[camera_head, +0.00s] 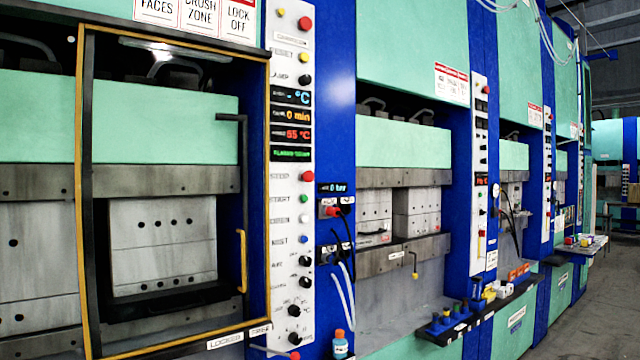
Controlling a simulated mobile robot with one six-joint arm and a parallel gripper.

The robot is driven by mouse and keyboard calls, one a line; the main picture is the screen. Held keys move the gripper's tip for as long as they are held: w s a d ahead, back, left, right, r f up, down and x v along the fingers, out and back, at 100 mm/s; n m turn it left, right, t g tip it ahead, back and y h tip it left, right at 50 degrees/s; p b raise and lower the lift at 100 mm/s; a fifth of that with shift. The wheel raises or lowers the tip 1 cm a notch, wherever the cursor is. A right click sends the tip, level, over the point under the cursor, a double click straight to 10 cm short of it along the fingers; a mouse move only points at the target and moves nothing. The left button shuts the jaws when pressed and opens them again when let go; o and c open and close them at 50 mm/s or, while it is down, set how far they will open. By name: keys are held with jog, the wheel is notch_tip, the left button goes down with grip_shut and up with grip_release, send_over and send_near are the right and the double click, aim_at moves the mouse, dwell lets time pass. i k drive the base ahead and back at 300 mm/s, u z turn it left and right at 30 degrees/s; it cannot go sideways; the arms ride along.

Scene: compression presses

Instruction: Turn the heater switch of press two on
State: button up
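A row of green and blue presses runs away to the right. The nearest press has a yellow-edged guard door (82,200) and a white control panel (290,210). That panel carries buttons, lit displays (291,125) and several black rotary knobs, one of them a lower knob (293,311). The second press in view (405,140) has its own narrow panel (479,170), seen at a steep angle with small controls. No press number is legible. I cannot tell which knob is the heater switch or how it is set. My gripper is not in view.
A narrow shelf (500,303) with small coloured items juts out before the second press. Hoses and cables (345,270) hang between the first two presses. A small bottle (340,344) stands at the bottom. Grey floor (600,310) is clear at the right.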

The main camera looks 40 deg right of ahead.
aim_at(306, 283)
jog(key=z, duration=0.9)
jog(key=k, duration=0.95)
jog(key=i, duration=0.9)
